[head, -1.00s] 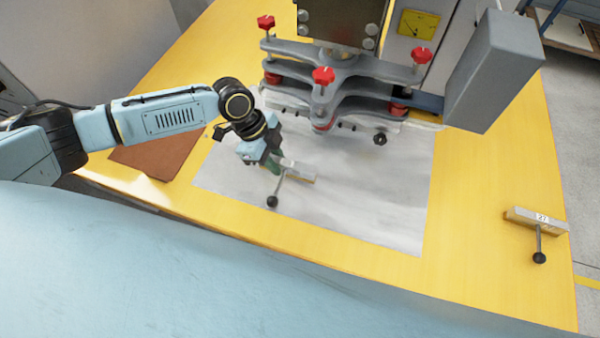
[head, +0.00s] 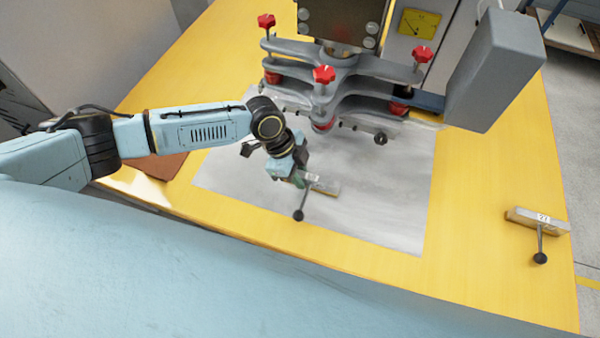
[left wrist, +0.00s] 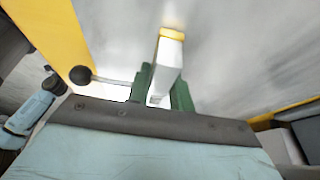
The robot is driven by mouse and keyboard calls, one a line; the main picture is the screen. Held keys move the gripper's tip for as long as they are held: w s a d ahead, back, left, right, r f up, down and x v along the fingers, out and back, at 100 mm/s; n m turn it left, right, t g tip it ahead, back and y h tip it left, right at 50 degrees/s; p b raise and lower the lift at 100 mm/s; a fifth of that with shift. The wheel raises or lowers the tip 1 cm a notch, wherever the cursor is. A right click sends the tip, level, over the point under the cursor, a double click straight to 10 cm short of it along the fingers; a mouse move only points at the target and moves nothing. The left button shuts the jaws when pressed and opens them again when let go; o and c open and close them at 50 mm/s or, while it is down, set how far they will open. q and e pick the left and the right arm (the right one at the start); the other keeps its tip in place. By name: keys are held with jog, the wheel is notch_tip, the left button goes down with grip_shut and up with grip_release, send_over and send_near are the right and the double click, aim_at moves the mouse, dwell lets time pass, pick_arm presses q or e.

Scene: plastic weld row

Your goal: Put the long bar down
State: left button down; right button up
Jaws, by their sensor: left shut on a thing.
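The long bar (head: 325,187) is a pale metal bar with a yellowish side and a thin rod ending in a black ball. My left gripper (head: 299,179) is shut on it near its left end, over the grey sheet. In the left wrist view the bar (left wrist: 168,65) stands out between the green fingers of my left gripper (left wrist: 165,92), with its yellow end pointing away. The black ball (left wrist: 80,75) is to the left there. I cannot tell whether the bar touches the sheet. My right gripper is not in view.
A grey press with red knobs (head: 324,75) stands behind the sheet (head: 385,215). A second bar (head: 537,220), marked 27, lies at the right on the yellow table (head: 480,270). A brown mat (head: 150,160) lies partly behind my left arm. The sheet's right part is clear.

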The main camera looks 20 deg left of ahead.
pick_arm(q)
jog(key=c, duration=1.3)
grip_release()
jog(key=shift+o, duration=0.2)
jog(key=p+v, duration=0.1)
jog(key=v, duration=1.1)
jog(key=shift+p, duration=0.4)
